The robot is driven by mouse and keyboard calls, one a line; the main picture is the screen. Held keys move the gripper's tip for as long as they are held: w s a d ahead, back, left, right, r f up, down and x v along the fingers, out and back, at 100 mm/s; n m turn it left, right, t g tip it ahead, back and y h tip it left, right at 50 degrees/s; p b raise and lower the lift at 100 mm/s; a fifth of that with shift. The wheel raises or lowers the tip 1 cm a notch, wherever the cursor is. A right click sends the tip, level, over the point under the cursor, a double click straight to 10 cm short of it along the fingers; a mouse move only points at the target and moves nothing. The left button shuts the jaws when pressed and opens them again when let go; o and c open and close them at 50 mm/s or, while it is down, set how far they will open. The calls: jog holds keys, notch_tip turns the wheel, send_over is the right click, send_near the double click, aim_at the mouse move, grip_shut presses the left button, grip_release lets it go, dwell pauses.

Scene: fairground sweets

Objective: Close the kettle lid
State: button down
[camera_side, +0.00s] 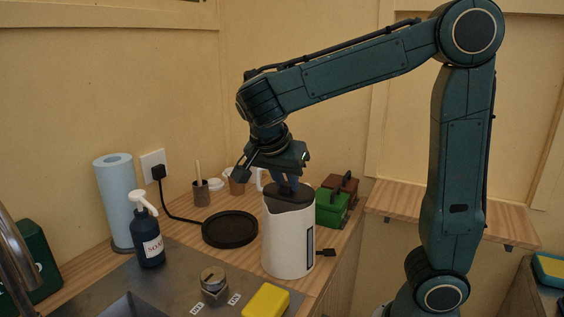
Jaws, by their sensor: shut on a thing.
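The white kettle (284,244) stands upright near the counter's front edge, beside a round black base. My gripper (286,186) points down over the kettle from above and is shut on the kettle lid. The fingertips and the part of the lid between them are small and dark, so the exact grip is hard to make out.
The black base (230,230) has a cord to the wall socket. Green (332,208) and brown boxes stand behind the kettle at right. A soap bottle (149,237), paper roll (116,200) and yellow sponge (265,301) are to the left and front.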

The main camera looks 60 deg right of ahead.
jog(key=shift+a+f+h, duration=0.35)
jog(key=shift+f+h, duration=0.35)
jog(key=c, duration=1.2)
grip_release()
jog(key=shift+s+f, duration=0.1)
jog(key=shift+c, duration=0.2)
jog(key=shift+w+v, duration=0.2)
jog(key=shift+v, duration=0.6)
jog(key=a, duration=1.1)
jog(key=shift+a, duration=0.3)
jog(key=shift+s, duration=0.1)
